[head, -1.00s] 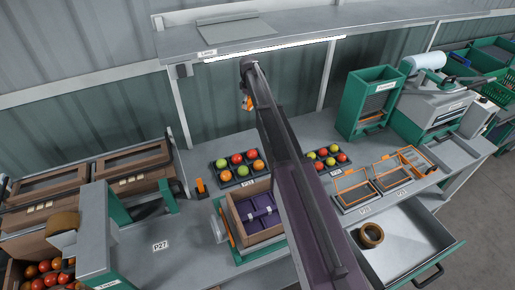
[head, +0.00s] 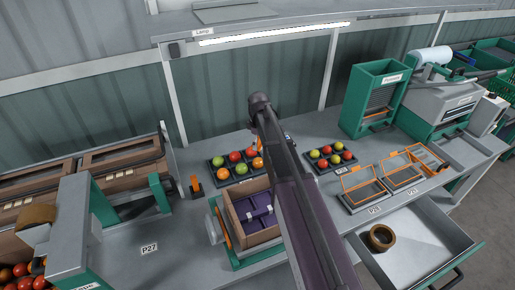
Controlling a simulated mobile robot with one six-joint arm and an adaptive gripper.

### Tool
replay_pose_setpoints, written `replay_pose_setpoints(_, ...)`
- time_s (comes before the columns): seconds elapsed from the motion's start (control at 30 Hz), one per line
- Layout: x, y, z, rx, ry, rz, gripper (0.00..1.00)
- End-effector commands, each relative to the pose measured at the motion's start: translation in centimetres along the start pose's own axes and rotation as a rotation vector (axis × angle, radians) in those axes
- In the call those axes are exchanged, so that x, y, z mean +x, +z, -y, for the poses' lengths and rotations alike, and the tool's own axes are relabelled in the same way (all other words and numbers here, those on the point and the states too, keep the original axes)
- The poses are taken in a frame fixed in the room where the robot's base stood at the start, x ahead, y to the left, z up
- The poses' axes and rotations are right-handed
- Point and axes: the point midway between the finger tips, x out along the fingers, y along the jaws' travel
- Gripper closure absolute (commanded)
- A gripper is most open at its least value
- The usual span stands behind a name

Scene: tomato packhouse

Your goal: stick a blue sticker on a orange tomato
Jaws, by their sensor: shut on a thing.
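Two orange tomatoes sit in the left black tray (head: 231,184): one at its front left (head: 222,173) and one at its right (head: 257,163). Red and green tomatoes fill its other cups. The right black tray (head: 330,169) holds red and green tomatoes. My arm crosses the middle of the head view, its upper bend just right of the left tray. My gripper is hidden behind the arm; its fingers and anything in them cannot be made out. A tiny blue-and-white patch shows at the arm's right edge, too small to identify. I cannot make out a blue sticker.
A wooden box with purple packs (head: 232,222) stands before the left tray. Orange-framed holders (head: 362,182) and an open drawer (head: 418,245) with a brown tape roll (head: 381,238) are at right. A green dispenser (head: 376,95) stands behind. Bare bench (head: 180,240) lies at left.

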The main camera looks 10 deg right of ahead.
Motion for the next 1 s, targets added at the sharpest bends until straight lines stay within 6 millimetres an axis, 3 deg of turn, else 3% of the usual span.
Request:
replay_pose_setpoints(0.57,0.5,0.1,0.2,-0.004,0.0,0.0,0.43)
replay_pose_setpoints(1.0,3.4,0.0,0.3,-0.004,0.0,0.0,0.43)
